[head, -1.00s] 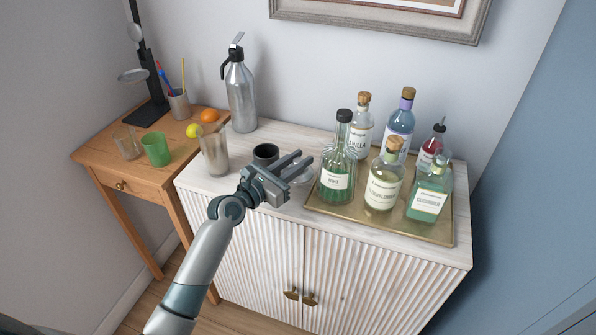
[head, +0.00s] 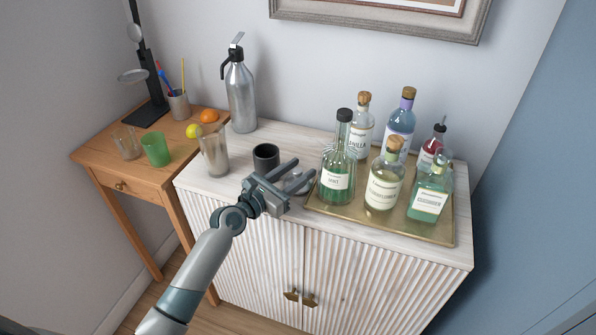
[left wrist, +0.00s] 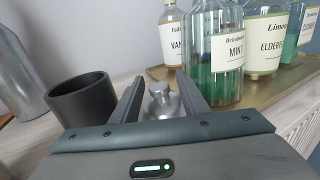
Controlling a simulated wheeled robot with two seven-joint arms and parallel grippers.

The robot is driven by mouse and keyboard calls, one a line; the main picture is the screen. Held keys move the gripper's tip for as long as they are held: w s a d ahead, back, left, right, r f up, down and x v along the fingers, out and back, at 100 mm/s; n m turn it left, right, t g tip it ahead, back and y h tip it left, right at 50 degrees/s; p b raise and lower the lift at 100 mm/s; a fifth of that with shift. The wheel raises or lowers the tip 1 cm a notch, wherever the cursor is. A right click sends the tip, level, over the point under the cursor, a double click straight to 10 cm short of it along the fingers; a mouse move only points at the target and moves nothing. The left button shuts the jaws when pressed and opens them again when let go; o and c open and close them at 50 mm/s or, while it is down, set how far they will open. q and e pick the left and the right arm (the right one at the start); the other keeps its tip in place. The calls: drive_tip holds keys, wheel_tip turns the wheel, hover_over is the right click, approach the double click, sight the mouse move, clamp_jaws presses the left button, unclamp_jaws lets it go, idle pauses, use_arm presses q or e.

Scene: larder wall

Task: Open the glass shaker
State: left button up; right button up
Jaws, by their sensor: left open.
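My left gripper (head: 305,168) is open, low over the cabinet top between the black cup and the bottle tray. In the left wrist view a silver metal top with a round knob (left wrist: 160,93) stands between the two fingers, with no clear contact. It looks like the glass shaker's lid. In the head view a small part of this silvery piece (head: 294,182) shows between the fingers; the rest is hidden behind them, and I cannot make out its glass body. My right gripper is in neither view.
A black cup (head: 265,158) stands close left of the gripper, and a tall smoky glass (head: 214,152) farther left. A brass tray (head: 440,234) with several bottles lies to the right; the green mint bottle (head: 336,178) is nearest. A steel siphon (head: 240,95) stands behind.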

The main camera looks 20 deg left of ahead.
use_arm(q)
drive_tip(key=shift+s+a, duration=0.15)
drive_tip(key=shift+s, duration=0.25)
drive_tip(key=b+v, duration=0.1)
drive_tip(key=v, duration=0.9)
drive_tip(key=shift+s+a, duration=0.2)
drive_tip(key=shift+s, duration=0.25)
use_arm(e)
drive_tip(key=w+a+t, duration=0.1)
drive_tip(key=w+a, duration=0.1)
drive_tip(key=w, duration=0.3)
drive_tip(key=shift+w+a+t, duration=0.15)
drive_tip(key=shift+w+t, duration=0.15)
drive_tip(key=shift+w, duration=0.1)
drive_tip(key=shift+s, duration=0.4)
